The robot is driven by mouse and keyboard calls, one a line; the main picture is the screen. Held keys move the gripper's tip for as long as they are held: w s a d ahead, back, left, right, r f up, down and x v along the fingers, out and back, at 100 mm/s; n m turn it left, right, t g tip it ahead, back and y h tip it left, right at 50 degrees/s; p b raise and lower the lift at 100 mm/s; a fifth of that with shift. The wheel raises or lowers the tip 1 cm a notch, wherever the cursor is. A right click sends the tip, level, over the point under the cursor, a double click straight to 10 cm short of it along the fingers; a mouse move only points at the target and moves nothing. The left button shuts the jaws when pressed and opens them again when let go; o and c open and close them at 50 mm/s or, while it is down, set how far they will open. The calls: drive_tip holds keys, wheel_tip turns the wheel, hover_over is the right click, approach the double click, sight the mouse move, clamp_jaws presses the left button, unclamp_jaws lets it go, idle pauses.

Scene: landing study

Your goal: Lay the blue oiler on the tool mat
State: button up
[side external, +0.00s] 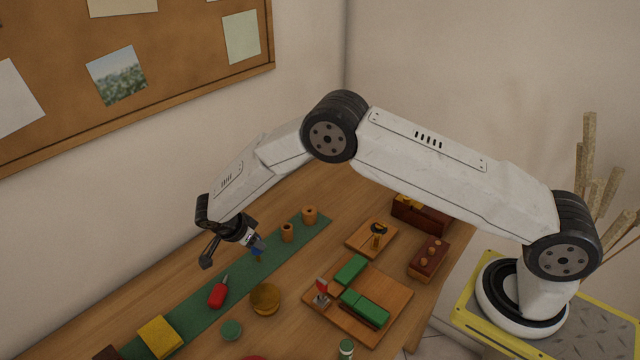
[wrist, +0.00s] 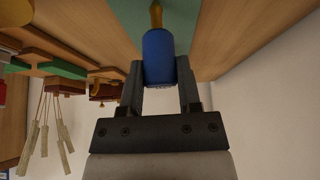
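The blue oiler (wrist: 160,58) has a blue body and a brass-coloured spout. My gripper (wrist: 160,77) has a finger on each side of the body and is shut on it. In the side view the blue oiler (side external: 257,248) shows small at the end of my gripper (side external: 249,238), over the green tool mat (side external: 198,322). Whether it touches the mat is hard to tell. The mat is a long strip along the wall side of the table. The mat also shows beyond the spout in the wrist view (wrist: 190,18).
A wooden board (side external: 388,328) holds green blocks.

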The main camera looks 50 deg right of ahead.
drive_tip(key=shift+r, duration=0.3)
clamp_jaws()
drive_tip(key=shift+r, duration=2.15)
drive_tip(key=shift+r, duration=0.1)
drive_tip(key=shift+y, duration=0.3)
drive_tip(key=shift+s+d+f+m+t+y, duration=0.2)
drive_tip(key=shift+f+m+y, duration=0.15)
drive_tip(key=shift+y, duration=0.55)
drive_tip(key=shift+s+d+f+m+t+y, duration=0.15)
drive_tip(key=shift+f+m+y, duration=0.15)
drive_tip(key=shift+y, duration=0.6)
drive_tip(key=shift+s+f+m+t+y, duration=0.15)
drive_tip(key=shift+f+m+t+y, duration=0.1)
drive_tip(key=shift+y, duration=0.4)
drive_tip(key=shift+s+f+m+t+y, duration=0.1)
drive_tip(key=shift+m+y, duration=0.1)
drive_tip(key=shift+y, duration=0.45)
drive_tip(key=shift+s+d+f+m+t+y, duration=0.1)
drive_tip(key=shift+f+m+t+y, duration=0.2)
drive_tip(key=shift+y, duration=0.6)
drive_tip(key=shift+s+d+f+m+t+y, duration=0.1)
drive_tip(key=shift+s+f+m+t+y, duration=0.2)
drive_tip(key=shift+y, duration=0.6)
drive_tip(key=shift+s+d+f+m+t+y, duration=0.15)
drive_tip(key=shift+m+t+y, duration=0.25)
drive_tip(key=shift+y, duration=0.5)
